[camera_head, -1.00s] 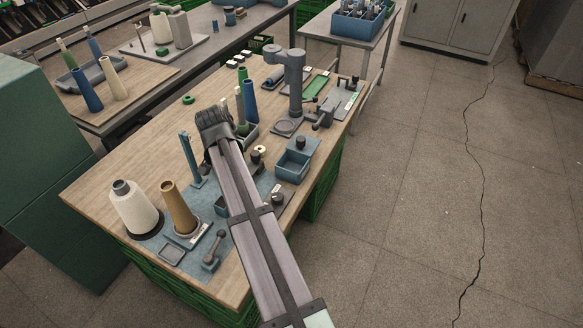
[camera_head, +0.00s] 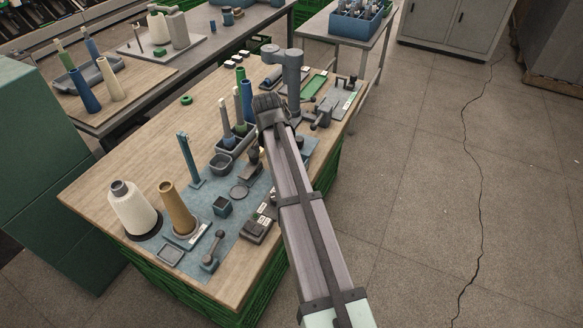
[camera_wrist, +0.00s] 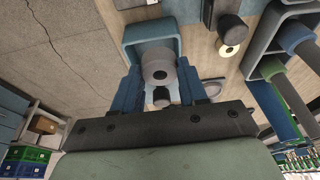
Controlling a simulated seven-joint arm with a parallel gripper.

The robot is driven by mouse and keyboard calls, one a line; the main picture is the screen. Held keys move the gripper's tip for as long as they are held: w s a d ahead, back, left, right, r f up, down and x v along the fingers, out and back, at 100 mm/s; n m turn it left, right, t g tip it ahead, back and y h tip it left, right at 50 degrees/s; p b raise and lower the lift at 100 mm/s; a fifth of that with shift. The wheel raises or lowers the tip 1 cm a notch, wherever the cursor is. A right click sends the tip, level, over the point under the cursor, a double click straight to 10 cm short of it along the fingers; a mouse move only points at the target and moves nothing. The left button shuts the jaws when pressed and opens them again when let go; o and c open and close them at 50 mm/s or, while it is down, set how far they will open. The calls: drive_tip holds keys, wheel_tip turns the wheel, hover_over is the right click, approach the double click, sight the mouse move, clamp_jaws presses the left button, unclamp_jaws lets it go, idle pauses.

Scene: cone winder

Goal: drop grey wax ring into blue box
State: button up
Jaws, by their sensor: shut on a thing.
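The grey wax ring (camera_wrist: 158,68) shows in the wrist view as a grey, round piece with a small centre hole. My gripper (camera_wrist: 160,78) is shut on it, with a blue finger on each side. The blue box (camera_wrist: 131,48) appears beyond the ring, its open side facing the camera, and the ring overlaps part of it in the picture. I cannot tell the height between ring and box. In the head view my arm covers the fingers, the ring and most of the box.
A dark knob with a pale end (camera_wrist: 231,38) stands beside the box. A rack with blue, green and grey cones (camera_head: 238,110) is left of my arm. A grey post (camera_head: 292,75) stands behind it. A white cone (camera_head: 134,212) and a tan cone (camera_head: 178,210) stand front left.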

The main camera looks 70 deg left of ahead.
drive_tip(key=w, duration=0.1)
drive_tip(key=w+n, duration=0.1)
drive_tip(key=w, duration=0.1)
drive_tip(key=w+a+n, duration=0.1)
drive_tip(key=shift+w+r+g, duration=0.25)
drive_tip(key=shift+g, duration=0.05)
drive_tip(key=shift+f, duration=0.1)
drive_tip(key=shift+f, duration=2.85)
drive_tip(key=o, duration=1.1)
